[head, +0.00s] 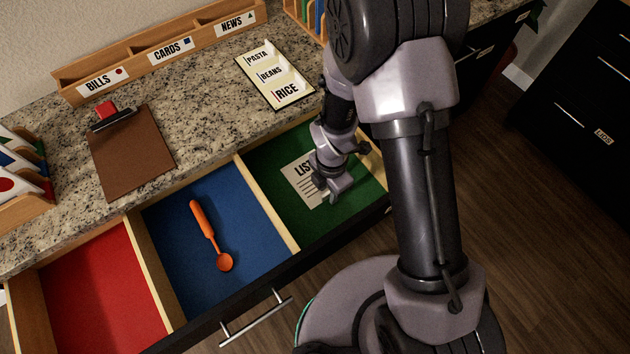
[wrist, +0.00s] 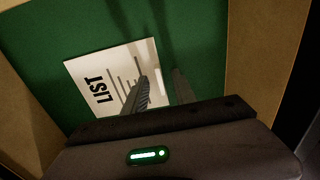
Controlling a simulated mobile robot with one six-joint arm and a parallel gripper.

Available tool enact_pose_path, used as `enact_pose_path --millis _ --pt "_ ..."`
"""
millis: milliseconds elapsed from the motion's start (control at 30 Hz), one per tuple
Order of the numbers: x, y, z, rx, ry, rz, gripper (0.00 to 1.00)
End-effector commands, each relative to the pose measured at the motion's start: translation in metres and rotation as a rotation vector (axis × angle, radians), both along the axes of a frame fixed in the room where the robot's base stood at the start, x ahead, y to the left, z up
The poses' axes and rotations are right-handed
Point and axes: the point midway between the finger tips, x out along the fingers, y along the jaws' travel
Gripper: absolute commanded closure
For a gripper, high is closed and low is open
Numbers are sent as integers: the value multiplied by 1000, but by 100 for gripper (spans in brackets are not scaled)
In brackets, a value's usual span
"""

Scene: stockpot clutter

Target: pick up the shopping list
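The shopping list (head: 301,176) is a cream sheet marked "LIST". It lies in the green right compartment (head: 262,160) of the open drawer. My gripper (head: 328,196) is down in that compartment, covering the right part of the list in the head view. In the wrist view, the list (wrist: 112,75) lies on the green floor with its lettering to the left. My gripper (wrist: 161,76) shows two fingers a little apart there, the left one over the list, the right one near its right edge. I cannot tell whether they touch the list.
The blue middle compartment (head: 170,225) holds an orange spoon (head: 209,234). The red left compartment (head: 100,290) looks empty. Wooden dividers (head: 266,203) separate them. On the granite counter are a clipboard (head: 130,155), a grocery card (head: 275,75) and a labelled sorter (head: 155,65).

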Motion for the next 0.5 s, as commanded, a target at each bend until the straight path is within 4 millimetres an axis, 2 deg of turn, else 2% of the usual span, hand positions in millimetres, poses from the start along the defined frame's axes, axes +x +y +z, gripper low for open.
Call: enact_pose_path --millis 33,200,500 --pt "0 0 1 0 0 0 67" --pt "0 0 1 0 0 0 100" --pt "0 0 1 0 0 0 100"
